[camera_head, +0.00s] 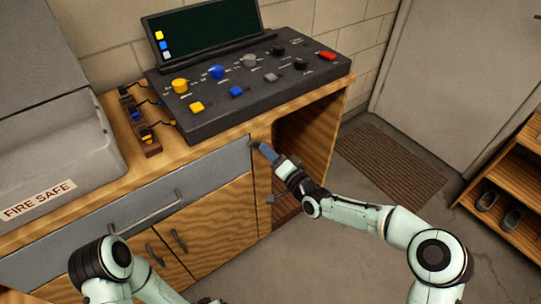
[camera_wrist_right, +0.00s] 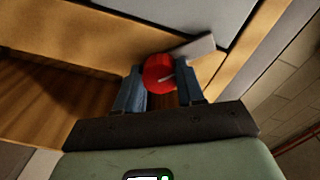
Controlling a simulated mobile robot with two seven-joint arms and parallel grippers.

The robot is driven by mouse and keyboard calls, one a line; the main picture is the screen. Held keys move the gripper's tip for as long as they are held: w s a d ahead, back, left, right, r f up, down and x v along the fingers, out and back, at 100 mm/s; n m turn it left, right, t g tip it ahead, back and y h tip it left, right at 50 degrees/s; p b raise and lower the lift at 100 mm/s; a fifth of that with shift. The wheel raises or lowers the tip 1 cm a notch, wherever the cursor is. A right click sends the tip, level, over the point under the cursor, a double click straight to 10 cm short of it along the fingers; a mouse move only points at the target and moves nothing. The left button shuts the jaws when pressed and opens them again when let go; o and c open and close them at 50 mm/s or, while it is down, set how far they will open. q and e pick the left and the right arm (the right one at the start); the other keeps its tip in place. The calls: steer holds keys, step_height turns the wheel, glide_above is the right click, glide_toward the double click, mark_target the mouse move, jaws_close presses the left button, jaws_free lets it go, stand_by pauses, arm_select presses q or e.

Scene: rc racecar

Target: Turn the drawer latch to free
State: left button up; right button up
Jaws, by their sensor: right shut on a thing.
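The drawer (camera_head: 205,172) has a grey front and a long bar handle (camera_head: 150,212). It looks shut in the wooden bench. The drawer latch shows in the right wrist view as a round red knob (camera_wrist_right: 158,74) with a flat grey tab (camera_wrist_right: 193,48) reaching up and right toward the grey drawer front (camera_wrist_right: 205,14). My right gripper (camera_head: 263,149) is at the drawer's right end, and its blue fingers (camera_wrist_right: 160,92) are shut on the red knob. In the head view the gripper hides most of the latch. My left arm shows at the bottom left; its gripper is out of view.
A black control panel (camera_head: 250,100) with coloured knobs and buttons stands on the bench (camera_head: 290,105). A grey fire safe (camera_head: 60,180) stands at left. Cupboard handles (camera_head: 178,240) stick out below the drawer. An open compartment (camera_head: 305,145) is right of the gripper. The floor ahead is clear.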

arm_select(q)
steer(key=shift+g, duration=0.6)
steer(key=shift+s+a+f+b, duration=0.2)
steer(key=shift+s+f+b, duration=0.3)
steer(key=shift+s+f, duration=0.35)
steer(key=shift+s+a+f+b, duration=0.2)
steer(key=shift+s+f+b, duration=0.4)
steer(key=shift+f, duration=0.4)
arm_select(e)
steer(key=shift+m, duration=4.6)
arm_select(q)
steer(key=shift+s, duration=0.1)
arm_select(e)
steer(key=o, duration=1)
steer(key=shift+o, duration=0.2)
steer(key=shift+s+d, duration=0.1)
